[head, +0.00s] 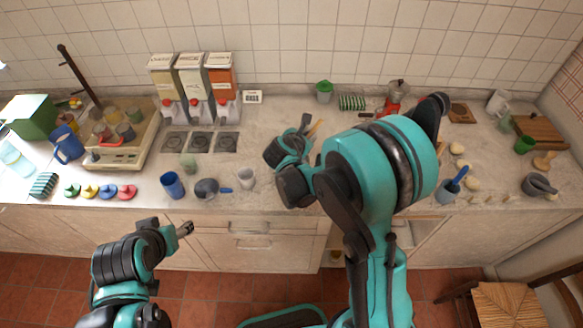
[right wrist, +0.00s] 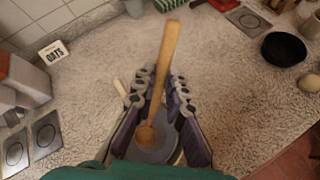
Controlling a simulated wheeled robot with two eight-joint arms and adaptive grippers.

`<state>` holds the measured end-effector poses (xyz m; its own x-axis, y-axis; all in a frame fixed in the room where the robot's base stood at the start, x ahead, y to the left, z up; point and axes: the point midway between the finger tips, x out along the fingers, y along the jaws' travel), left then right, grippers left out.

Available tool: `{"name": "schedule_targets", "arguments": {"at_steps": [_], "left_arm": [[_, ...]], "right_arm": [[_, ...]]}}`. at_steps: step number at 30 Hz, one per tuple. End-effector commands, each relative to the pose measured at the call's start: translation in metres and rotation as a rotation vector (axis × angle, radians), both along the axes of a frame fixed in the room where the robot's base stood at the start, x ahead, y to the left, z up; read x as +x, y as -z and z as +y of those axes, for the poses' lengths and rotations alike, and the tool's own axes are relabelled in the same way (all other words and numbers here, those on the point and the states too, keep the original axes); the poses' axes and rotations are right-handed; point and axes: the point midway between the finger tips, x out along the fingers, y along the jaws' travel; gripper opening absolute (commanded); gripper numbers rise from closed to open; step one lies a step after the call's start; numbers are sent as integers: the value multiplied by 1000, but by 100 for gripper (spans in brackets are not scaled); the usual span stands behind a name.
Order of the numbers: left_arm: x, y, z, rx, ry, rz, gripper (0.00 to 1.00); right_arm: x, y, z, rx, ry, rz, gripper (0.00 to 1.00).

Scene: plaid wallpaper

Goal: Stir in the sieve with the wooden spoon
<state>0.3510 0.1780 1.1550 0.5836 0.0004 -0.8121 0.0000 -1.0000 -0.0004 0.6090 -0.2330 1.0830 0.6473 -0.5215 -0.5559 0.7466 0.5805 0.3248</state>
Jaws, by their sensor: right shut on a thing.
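The wooden spoon (right wrist: 168,55) is between the fingers of my right gripper (right wrist: 158,100), its handle pointing away and its rounded end near the palm. In the head view, my right gripper (head: 303,126) is over the counter with the tan spoon handle (head: 316,129) showing beside it. A dark round vessel with a blue handle (head: 207,189), which looks like the sieve, sits near the counter's front edge, left of the gripper and apart from it. Its inside is too small to make out. My left gripper (head: 185,229) is low in front of the cabinets, touching nothing visible; its finger gap is unclear.
Dispensers (head: 192,80) stand behind, beside the oats card (head: 252,97). A black bowl (right wrist: 284,49) is right in the wrist view. My right arm hides part of the counter.

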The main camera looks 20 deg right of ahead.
Motion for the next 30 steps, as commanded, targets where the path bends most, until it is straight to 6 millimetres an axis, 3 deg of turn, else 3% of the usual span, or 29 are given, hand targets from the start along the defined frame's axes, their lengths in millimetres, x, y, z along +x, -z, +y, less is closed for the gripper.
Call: {"name": "schedule_targets", "arguments": {"at_steps": [8,25,30], "left_arm": [[0,-2,0,0,0,0,57],[0,-43,0,0,0,0,57],[0,-48,0,0,0,0,57]], "right_arm": [[0,-3,0,0,0,0,0],[0,-61,0,0,0,0,0],[0,-70,0,0,0,0,0]]}}
